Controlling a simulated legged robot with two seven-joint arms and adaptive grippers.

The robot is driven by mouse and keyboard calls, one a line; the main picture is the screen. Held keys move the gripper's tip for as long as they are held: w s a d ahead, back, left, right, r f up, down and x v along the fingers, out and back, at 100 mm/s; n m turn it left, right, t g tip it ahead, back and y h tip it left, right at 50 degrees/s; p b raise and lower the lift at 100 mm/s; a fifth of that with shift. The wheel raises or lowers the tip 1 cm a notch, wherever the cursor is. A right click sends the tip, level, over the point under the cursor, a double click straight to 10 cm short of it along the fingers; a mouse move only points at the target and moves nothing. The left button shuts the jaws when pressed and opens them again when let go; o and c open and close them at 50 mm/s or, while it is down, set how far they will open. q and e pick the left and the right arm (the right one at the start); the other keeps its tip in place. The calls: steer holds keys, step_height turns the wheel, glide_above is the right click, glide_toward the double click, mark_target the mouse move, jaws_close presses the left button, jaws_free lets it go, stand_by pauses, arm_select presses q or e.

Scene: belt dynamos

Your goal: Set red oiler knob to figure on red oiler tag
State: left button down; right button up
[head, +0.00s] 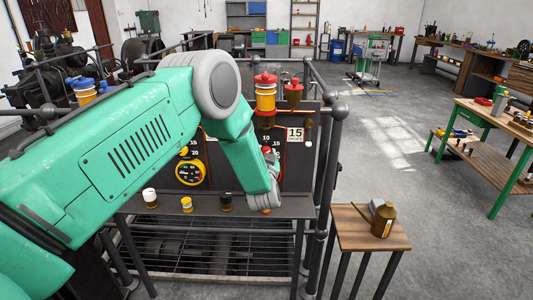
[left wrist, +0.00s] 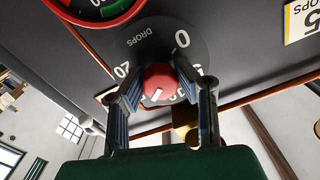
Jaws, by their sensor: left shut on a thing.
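The red knob (left wrist: 158,80) shows in the left wrist view, with a white pointer mark toward the picture's lower left. It sits on a dark round dial (left wrist: 150,45) marked DROPS, with 0 and 20 readable; other figures are partly hidden by the fingers. My left gripper (left wrist: 161,86) has one finger on each side of the knob and is shut on it. A tag (left wrist: 303,20) showing a 5 and DROPS is cut off at the picture's edge. In the head view a white tag reading 15 (head: 295,134) hangs below a red-topped oiler (head: 293,92). My arm hides the knob there.
A yellow-ringed gauge (head: 190,172) is on the panel left of my arm. Several small capped containers stand on the shelf (head: 165,206) below. The floor beyond is open.

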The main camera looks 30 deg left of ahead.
arm_select(q)
steer(key=shift+s+d+f+m, duration=0.1)
steer(key=shift+s+f+m, duration=0.1)
steer(key=shift+f+m, duration=0.3)
steer(key=c, duration=1.2)
jaws_free()
steer(key=shift+r, duration=0.3)
steer(key=shift+d, duration=0.1)
steer(key=v, duration=1.2)
